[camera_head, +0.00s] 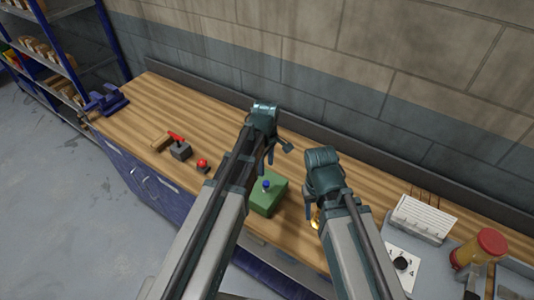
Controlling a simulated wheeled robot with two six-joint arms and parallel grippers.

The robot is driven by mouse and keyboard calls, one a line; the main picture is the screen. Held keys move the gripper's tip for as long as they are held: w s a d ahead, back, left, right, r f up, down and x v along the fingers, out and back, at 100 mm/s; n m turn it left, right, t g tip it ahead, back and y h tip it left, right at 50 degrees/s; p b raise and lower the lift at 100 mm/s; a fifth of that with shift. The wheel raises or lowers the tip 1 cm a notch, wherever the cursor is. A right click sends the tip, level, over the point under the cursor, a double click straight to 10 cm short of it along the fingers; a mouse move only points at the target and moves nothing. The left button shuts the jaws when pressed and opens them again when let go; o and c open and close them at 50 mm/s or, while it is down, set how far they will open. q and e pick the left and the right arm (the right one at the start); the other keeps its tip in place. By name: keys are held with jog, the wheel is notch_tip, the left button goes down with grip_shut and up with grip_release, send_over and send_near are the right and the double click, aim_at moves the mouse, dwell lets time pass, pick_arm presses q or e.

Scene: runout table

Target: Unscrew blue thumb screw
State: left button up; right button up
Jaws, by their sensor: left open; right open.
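The blue thumb screw (266,184) stands on top of a green block (267,203) on the wooden bench, between my two arms. My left gripper (278,153) is open and empty, just behind the screw and apart from it in the picture. My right gripper (311,209) is open to the right of the green block, pointing down. Its far finger is partly hidden by its own arm. A small yellow-gold thing (316,218) shows beside the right fingers; I cannot tell what it is or whether it touches them.
On the left of the bench top (225,135) are a blue vise (106,100), a red-handled device (180,149) and a red button (202,164). A wall stands behind.

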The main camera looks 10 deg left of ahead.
aim_at(266, 183)
pick_arm(q)
jog(key=shift+f, duration=0.1)
notch_tip(266, 183, down, 9)
jog(key=b, duration=0.9)
jog(key=m, duration=0.2)
jog(key=shift+m, duration=0.4)
jog(key=m, duration=0.4)
jog(key=shift+m, duration=0.3)
